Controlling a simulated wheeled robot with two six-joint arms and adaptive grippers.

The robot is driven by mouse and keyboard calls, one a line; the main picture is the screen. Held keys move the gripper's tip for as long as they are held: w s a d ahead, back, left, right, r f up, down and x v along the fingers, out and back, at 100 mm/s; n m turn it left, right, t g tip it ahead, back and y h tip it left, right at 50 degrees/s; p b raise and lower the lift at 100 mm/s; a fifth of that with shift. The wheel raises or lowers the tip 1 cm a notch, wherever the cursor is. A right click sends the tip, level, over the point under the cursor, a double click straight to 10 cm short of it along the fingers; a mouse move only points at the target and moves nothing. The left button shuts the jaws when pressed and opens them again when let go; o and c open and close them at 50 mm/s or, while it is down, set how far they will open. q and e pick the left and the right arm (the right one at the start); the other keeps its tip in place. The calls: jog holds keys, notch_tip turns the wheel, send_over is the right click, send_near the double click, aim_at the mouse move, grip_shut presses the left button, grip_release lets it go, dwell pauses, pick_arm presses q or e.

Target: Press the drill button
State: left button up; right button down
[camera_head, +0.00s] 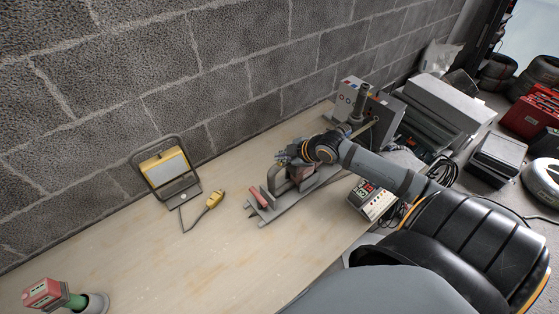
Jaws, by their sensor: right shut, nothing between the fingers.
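My right gripper (284,156) reaches in from the right and is shut and empty. It is over a grey bench device (272,207) with a flat base and reddish parts, and hides part of it; I cannot tell whether they touch. A red and green tool (52,295), which looks like a cordless drill, stands at the lower left in a grey round holder, cut by the frame edge. It is far from my right gripper. I cannot make out a drill button on it. My left gripper is not in view.
A yellow work lamp (166,168) with a cable and yellow plug (215,199) stands by the block wall. A grey box with coloured buttons (349,92) is at the back right. The table's left middle is clear.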

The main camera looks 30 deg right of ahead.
aim_at(282, 164)
jog(key=shift+r, duration=0.1)
notch_tip(282, 164, up, 6)
jog(key=p, duration=0.5)
jog(key=shift+p, duration=0.3)
